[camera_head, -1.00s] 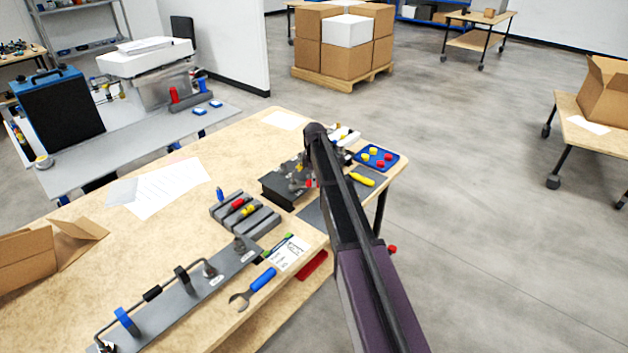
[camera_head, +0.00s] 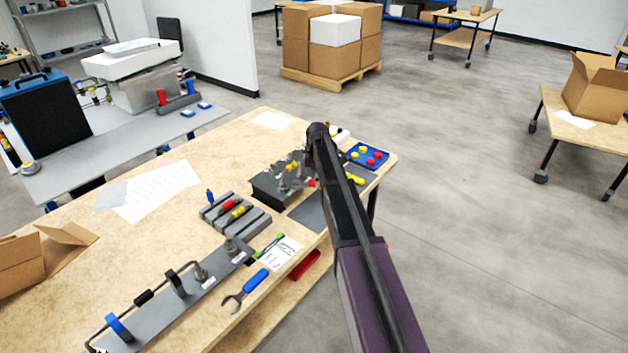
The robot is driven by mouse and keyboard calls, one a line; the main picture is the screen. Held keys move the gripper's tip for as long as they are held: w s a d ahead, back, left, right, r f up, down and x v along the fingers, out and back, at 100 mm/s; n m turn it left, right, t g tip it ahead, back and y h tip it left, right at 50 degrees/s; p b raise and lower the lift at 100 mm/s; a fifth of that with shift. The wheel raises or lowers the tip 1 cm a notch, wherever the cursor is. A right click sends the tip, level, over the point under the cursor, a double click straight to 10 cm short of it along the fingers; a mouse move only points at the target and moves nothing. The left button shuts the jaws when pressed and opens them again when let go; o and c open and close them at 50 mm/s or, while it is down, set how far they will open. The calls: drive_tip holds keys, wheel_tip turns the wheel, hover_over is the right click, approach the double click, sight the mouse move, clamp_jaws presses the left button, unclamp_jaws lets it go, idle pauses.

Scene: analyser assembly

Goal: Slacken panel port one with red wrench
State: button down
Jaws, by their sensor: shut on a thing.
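My arm (camera_head: 350,215) reaches from the bottom right over the table and hides most of my gripper. A small red piece, apparently part of the red wrench (camera_head: 312,183), shows at the arm's left edge, held by the gripper; its jaw end is hidden. It is just right of a black block (camera_head: 268,190) topped with several metal fittings (camera_head: 284,178); contact cannot be told. A long grey panel (camera_head: 185,310) lies at the front left, with a bent tube and metal fittings beside small white labels. I cannot tell which fitting is port one.
A blue-handled wrench (camera_head: 255,281) lies at the front edge by a printed card (camera_head: 281,254). A grey rack (camera_head: 243,223) holds red and yellow tools. A blue tray (camera_head: 378,147) with red and yellow caps is behind the arm.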

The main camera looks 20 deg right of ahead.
drive_tip(key=shift+r, duration=0.1)
drive_tip(key=shift+s+d+r+p, duration=0.9)
drive_tip(key=shift+s+r+p, duration=0.1)
drive_tip(key=shift+s, duration=0.2)
wheel_tip(320, 180, up, 7)
drive_tip(key=p, duration=0.7)
drive_tip(key=shift+s+f, duration=0.1)
drive_tip(key=shift+s, duration=0.05)
